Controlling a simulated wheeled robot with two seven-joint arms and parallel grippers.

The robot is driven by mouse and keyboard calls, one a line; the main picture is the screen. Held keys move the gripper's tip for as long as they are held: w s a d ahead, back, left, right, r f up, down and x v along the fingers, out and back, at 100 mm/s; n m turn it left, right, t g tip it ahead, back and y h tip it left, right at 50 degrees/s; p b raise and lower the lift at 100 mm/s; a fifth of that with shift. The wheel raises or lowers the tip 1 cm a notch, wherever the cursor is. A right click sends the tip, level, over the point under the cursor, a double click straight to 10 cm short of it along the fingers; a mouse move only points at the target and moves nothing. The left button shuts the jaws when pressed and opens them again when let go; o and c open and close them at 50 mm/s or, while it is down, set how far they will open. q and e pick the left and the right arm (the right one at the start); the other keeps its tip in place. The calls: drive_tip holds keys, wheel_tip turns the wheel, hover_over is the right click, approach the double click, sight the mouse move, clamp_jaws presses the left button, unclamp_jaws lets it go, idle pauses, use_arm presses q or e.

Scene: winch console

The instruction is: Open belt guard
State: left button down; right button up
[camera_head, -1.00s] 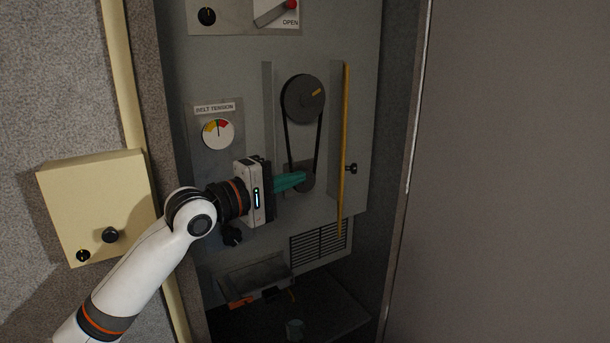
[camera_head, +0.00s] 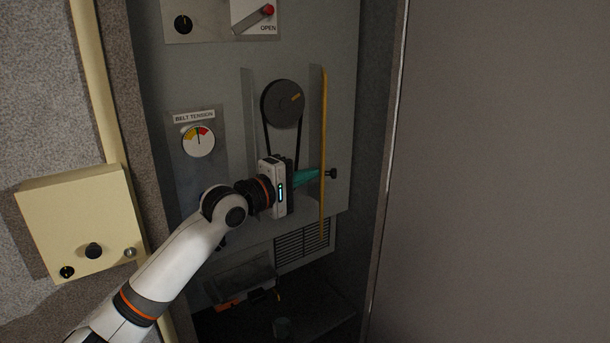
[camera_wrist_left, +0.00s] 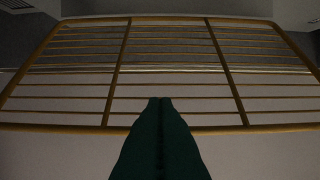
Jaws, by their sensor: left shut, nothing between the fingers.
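The belt guard (camera_head: 322,150) is a yellow-edged panel, seen nearly edge-on and standing out from the console at the right of the belt. In the left wrist view it is a yellow frame with thin bars (camera_wrist_left: 118,65), spanning the picture. The belt and its upper pulley (camera_head: 282,104) are exposed; my gripper partly hides the lower part. My left gripper (camera_head: 318,174) is shut and empty, its teal fingertips pointing right at the inner side of the guard. Its closed fingertips (camera_wrist_left: 160,99) overlap the guard's near bar in the wrist view. Whether they touch cannot be told.
A black knob (camera_head: 331,173) sits just right of the guard. A belt tension gauge (camera_head: 198,141) and a red-tipped lever (camera_head: 267,10) are on the console. A cream box (camera_head: 80,220) stands at left. A grey wall (camera_head: 490,170) fills the right.

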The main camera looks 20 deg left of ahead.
use_arm(q)
drive_tip(key=w+d+p, duration=0.3)
drive_tip(key=d+p, duration=0.3)
drive_tip(key=d, duration=0.4)
drive_tip(key=shift+w, duration=0.35)
idle(0.4)
